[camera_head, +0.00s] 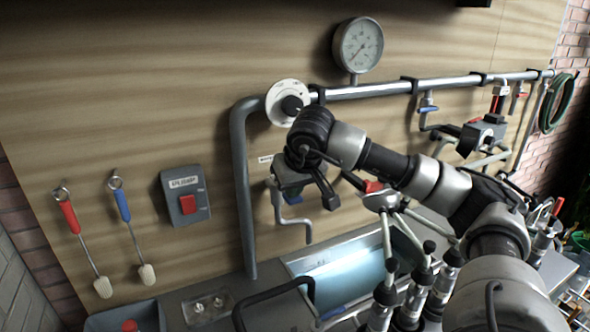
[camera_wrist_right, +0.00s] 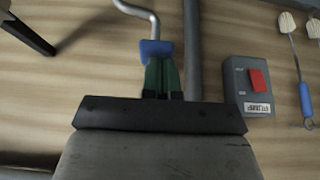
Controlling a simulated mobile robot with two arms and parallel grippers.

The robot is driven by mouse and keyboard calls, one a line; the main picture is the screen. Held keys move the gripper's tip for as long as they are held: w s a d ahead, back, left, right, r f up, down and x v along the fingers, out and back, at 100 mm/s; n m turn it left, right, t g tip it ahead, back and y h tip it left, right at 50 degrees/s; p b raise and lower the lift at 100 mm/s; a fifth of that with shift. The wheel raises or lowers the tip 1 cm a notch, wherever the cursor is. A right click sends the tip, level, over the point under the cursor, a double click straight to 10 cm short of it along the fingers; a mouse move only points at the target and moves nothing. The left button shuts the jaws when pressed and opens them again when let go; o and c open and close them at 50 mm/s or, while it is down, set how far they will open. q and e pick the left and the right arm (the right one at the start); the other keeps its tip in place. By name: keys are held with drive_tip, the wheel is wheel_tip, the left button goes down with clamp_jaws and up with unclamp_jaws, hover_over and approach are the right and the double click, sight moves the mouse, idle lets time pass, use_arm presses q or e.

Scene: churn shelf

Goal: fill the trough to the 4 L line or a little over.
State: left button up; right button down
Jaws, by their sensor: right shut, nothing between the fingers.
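The trough (camera_head: 303,268) sits low in the middle of the head view, with a bright bluish inside. My right gripper (camera_head: 290,196) is shut and empty at this tap. In the right wrist view, the green fingertips (camera_wrist_right: 162,76) are close at the tap's blue handle (camera_wrist_right: 156,48); I cannot tell whether they touch. The spout (camera_wrist_right: 140,12) shows beyond. My left gripper is not in view.
A pump switch box (camera_head: 186,195) with a red button is on the wall at left, beside two hanging brushes (camera_head: 88,250). A green hose (camera_head: 557,105) hangs far right.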

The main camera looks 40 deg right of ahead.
wheel_tip(320, 180, up, 5)
drive_tip(key=p, duration=0.2)
drive_tip(key=shift+s+a+f+p, duration=0.1)
drive_tip(key=shift+s+a+p, duration=0.05)
drive_tip(key=shift+p, duration=0.25)
drive_tip(key=w+d+b+v, duration=0.1)
drive_tip(key=v, duration=0.7)
drive_tip(key=shift+s+a+r+b, duration=0.2)
drive_tip(key=shift+a+r+b, duration=0.1)
drive_tip(key=shift+r, duration=0.3)
drive_tip(key=shift+a, duration=0.1)
